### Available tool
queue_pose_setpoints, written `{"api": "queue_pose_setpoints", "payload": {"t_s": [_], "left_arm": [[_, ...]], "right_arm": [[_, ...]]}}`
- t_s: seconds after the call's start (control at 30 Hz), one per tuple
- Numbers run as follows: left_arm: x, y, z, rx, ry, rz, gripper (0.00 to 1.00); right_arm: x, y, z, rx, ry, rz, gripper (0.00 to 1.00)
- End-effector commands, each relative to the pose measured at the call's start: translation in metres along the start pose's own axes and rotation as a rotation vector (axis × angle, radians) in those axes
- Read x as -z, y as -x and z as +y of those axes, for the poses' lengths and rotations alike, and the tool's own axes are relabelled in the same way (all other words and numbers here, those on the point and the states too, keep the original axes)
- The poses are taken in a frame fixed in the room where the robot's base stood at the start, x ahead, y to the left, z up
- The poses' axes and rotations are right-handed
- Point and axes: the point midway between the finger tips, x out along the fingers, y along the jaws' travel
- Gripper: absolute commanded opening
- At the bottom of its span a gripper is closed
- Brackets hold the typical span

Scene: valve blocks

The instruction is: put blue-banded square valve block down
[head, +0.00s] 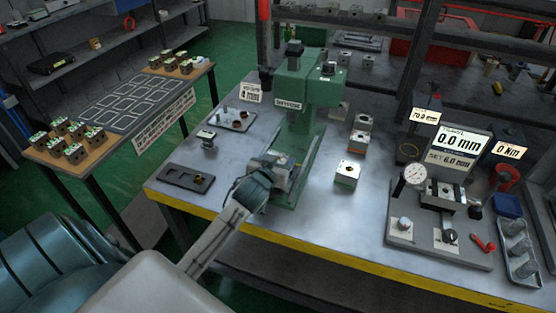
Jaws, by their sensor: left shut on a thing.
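My left gripper (277,171) reaches in from below to the base of the green press (297,115). It is shut on a small block, taken as the blue-banded square valve block, at the front of the press. The block is mostly hidden by the gripper, and I cannot make out its band. I cannot tell whether it touches the press base. My right gripper is not in view.
A dark slotted plate (186,179) lies left. A gauge fixture (440,225) stands at right.

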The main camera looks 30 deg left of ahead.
Motion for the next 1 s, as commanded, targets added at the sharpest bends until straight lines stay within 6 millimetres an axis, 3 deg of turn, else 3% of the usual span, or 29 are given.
{"api": "queue_pose_setpoints", "payload": {"t_s": [0.37, 0.4, 0.5, 0.87, 0.93, 1.0], "left_arm": [[-0.01, -0.003, 0.0, 0.0, 0.0, 0.002, 0.16], [-0.011, -0.003, 0.0, 0.0, 0.0, 0.0, 0.62], [-0.01, -0.003, 0.0, 0.0, 0.0, 0.0, 0.8], [-0.004, -0.002, 0.0, 0.0, 0.0, 0.001, 0.8], [0.004, 0.001, 0.0, -0.001, 0.0, 0.002, 0.8], [-0.001, 0.013, 0.0, -0.001, -0.001, 0.0, 0.8]], "right_arm": [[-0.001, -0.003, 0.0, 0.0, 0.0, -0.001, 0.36], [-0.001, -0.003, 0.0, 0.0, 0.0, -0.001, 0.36], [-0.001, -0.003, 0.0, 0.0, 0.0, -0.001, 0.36], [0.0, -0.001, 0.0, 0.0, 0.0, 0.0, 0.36], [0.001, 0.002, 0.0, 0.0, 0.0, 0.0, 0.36], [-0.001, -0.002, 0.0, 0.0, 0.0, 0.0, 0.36]]}}
